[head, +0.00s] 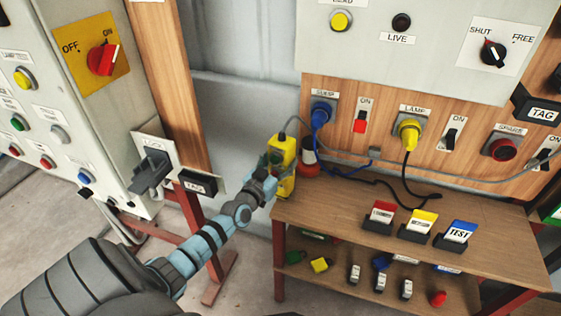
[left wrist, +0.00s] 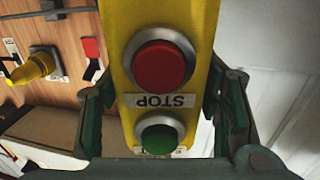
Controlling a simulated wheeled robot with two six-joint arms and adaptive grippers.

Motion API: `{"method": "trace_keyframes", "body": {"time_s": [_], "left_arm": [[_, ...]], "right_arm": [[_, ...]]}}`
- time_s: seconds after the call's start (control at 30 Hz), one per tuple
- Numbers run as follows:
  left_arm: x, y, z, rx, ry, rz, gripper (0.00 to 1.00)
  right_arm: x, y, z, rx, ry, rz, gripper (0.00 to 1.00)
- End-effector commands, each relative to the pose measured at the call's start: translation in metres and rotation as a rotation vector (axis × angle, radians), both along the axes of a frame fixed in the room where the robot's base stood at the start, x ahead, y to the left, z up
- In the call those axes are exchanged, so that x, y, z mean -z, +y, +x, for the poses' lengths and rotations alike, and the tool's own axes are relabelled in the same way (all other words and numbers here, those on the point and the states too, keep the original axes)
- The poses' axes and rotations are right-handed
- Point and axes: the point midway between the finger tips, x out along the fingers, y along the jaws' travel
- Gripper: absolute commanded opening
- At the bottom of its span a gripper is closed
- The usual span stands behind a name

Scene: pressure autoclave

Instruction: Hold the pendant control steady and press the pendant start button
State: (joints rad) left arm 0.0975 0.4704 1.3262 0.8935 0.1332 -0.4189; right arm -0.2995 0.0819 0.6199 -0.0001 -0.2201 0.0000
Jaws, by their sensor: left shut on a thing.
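The yellow pendant control (head: 284,166) hangs on a grey cable beside the left end of the wooden shelf. In the left wrist view the pendant (left wrist: 118,60) shows upside down, with a red STOP button (left wrist: 160,66) and a green button (left wrist: 158,139) whose label is mostly hidden. My left gripper (head: 274,178) is shut on the pendant body, with one finger on each side of it (left wrist: 163,105). The green button lies close to my gripper's palm. My right gripper is not in view.
The wooden shelf (head: 330,212) holds red, yellow and blue cards in stands. A socket panel with a yellow plug (head: 409,132) and a blue plug (head: 320,113) is behind. A grey control cabinet (head: 75,110) stands at left.

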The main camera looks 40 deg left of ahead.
Motion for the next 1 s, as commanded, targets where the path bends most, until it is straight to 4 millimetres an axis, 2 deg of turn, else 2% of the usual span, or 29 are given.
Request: {"method": "trace_keyframes", "body": {"time_s": [0.03, 0.2, 0.3, 1.0], "left_arm": [[0.0008, -0.0001, -0.0002, 0.000, 0.002, -0.001, 0.14], [0.0009, -0.0001, -0.0003, 0.000, 0.002, -0.001, 0.14], [0.0010, -0.0001, -0.0003, 0.000, 0.002, -0.002, 0.14], [0.0017, -0.0002, -0.0006, 0.000, 0.004, -0.003, 0.14]], "right_arm": [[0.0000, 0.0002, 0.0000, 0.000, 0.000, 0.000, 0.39], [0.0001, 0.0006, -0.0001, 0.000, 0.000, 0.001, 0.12], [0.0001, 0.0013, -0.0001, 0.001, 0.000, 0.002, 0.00], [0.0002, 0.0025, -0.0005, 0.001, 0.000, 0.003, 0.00]]}}
